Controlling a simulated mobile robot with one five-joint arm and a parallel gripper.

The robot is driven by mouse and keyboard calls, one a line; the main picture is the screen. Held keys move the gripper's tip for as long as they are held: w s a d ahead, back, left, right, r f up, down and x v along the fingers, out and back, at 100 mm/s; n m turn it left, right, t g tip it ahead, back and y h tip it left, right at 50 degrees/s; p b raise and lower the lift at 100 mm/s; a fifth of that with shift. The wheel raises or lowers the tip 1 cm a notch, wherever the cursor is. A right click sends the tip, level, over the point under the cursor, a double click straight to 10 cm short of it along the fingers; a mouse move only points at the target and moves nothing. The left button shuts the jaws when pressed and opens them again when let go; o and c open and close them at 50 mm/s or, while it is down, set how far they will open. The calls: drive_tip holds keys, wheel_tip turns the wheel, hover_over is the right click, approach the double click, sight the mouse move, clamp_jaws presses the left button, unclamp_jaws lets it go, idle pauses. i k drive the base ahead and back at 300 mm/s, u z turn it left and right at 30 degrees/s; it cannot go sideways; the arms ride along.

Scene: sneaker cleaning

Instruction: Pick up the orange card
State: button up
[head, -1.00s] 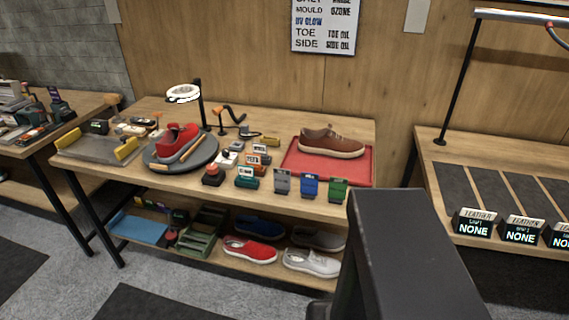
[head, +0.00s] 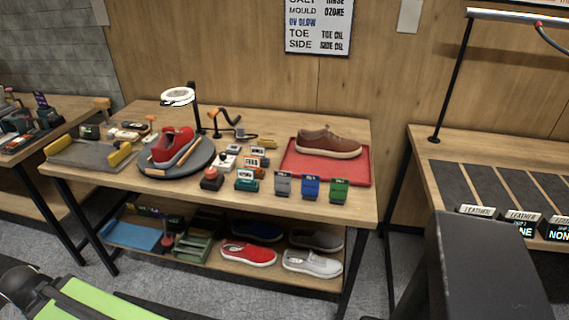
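A small orange holder with a white label (head: 256,165) stands among the small blocks in the middle of the workbench. It is the only orange card-like thing I can make out, and its lettering is too small to read surely. A teal block with a white label (head: 246,183) stands just in front of it. Grey (head: 283,183), blue (head: 311,187) and green (head: 340,190) cards stand in a row to the right, near the front edge. I cannot make out my gripper's fingers in this view.
The workbench (head: 215,115) also bears a red sneaker (head: 172,145) on a round turntable (head: 205,160) and a brown shoe (head: 328,143) on a red tray (head: 292,172). Several shoes lie on the lower shelf. Another bench (head: 470,145) stands at the right.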

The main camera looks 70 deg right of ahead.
sight(251, 162)
drive_tip(key=z, duration=0.45)
drive_tip(key=i, duration=1)
drive_tip(key=z, duration=0.05)
